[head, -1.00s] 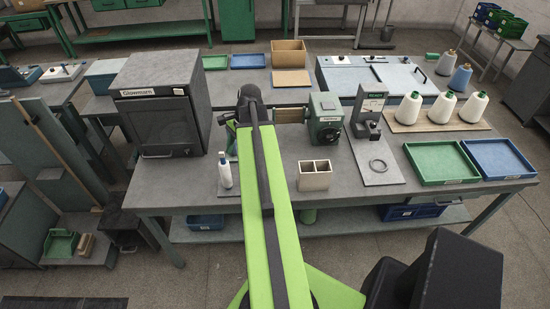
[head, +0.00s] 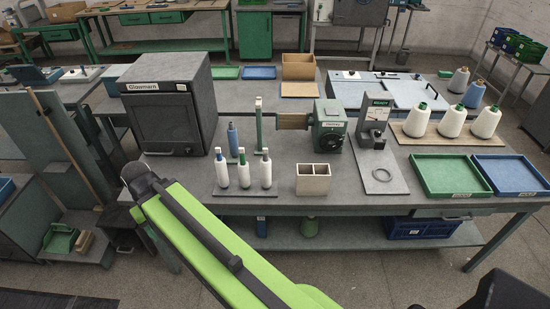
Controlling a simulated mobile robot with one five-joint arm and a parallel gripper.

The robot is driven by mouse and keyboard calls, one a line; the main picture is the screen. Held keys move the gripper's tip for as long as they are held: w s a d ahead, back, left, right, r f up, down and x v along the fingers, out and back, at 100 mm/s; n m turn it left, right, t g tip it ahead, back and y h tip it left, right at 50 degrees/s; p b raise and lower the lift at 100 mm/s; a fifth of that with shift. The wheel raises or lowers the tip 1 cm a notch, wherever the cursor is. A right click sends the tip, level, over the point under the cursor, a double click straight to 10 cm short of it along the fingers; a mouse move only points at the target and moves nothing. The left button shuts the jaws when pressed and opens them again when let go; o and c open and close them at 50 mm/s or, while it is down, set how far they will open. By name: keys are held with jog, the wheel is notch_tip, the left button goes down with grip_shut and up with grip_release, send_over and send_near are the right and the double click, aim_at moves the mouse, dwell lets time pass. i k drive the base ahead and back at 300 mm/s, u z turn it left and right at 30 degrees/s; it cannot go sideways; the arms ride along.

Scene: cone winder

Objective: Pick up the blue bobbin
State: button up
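A slim blue bobbin (head: 232,140) stands upright on the grey workbench in the head view, left of the middle. My green arm reaches up from the bottom of the picture to a dark joint left of the bobbins, near the bench's front edge. My gripper's fingers do not show, so I cannot see whether they hold anything.
A dark oven-like box (head: 165,118) stands left of the bobbins. A green upright post (head: 259,122) and the green winder unit (head: 329,128) are to the right. A two-compartment wooden box (head: 313,180) sits near the front edge. Green (head: 450,176) and blue (head: 513,173) trays lie far right.

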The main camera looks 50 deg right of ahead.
aim_at(231, 132)
jog(key=z, duration=1.6)
jog(key=k, duration=1.1)
jog(key=u, duration=0.55)
jog(key=i, duration=1.4)
jog(key=z, duration=0.1)
jog(key=k, duration=0.45)
